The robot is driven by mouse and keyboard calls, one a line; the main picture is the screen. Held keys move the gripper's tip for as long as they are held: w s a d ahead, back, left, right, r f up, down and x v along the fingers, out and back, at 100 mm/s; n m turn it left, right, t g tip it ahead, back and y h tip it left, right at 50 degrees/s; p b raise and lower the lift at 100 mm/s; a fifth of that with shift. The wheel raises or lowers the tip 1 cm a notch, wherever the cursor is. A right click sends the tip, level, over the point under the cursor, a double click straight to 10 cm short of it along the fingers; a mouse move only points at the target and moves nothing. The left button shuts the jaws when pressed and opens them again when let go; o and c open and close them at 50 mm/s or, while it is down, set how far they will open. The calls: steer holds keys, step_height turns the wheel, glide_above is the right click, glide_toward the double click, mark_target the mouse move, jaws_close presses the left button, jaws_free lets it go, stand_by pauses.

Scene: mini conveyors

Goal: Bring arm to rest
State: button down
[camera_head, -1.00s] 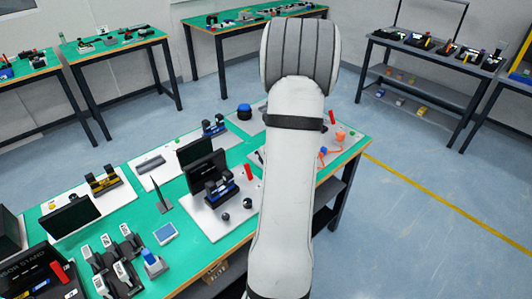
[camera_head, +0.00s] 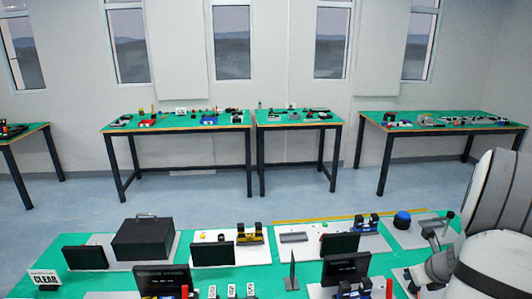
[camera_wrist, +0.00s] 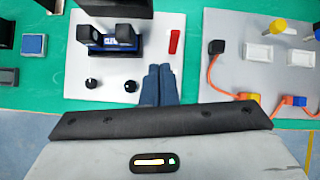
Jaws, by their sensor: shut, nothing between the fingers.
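My gripper (camera_wrist: 159,72) shows in the wrist view with its two blue-grey fingers together and nothing between them. The fingertips appear over the right part of a white board that carries a small conveyor (camera_wrist: 112,42), two black knobs and a red part (camera_wrist: 175,41). I cannot tell the height above the board. In the head view my white and grey arm fills the right edge, folded at a joint; the fingers cannot be made out there.
Orange cables (camera_wrist: 217,83) lie on a board right of my gripper. Farther benches (camera_head: 180,122) stand across open blue floor (camera_head: 215,193).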

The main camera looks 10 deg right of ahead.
steer(key=a+r+n+g+y, duration=0.1)
steer(key=a+r+n, duration=0.5)
steer(key=a, duration=0.4)
steer(key=a+r+n+g+y, duration=0.1)
steer(key=a+r+n, duration=0.2)
steer(key=a+n, duration=0.65)
steer(key=s+a+r+n+g+h, duration=0.1)
steer(key=s+a+r+n, duration=0.1)
steer(key=s+a+n, duration=0.4)
steer(key=s+a+r+n+h+b, duration=0.1)
steer(key=s+a+r+n, duration=0.1)
steer(key=s+a+n, duration=0.5)
steer(key=s+n, duration=0.2)
steer(key=n, duration=0.4)
steer(key=shift+s+a+r+g, duration=0.2)
steer(key=shift+s+r+g, duration=0.15)
steer(key=shift+g, duration=0.05)
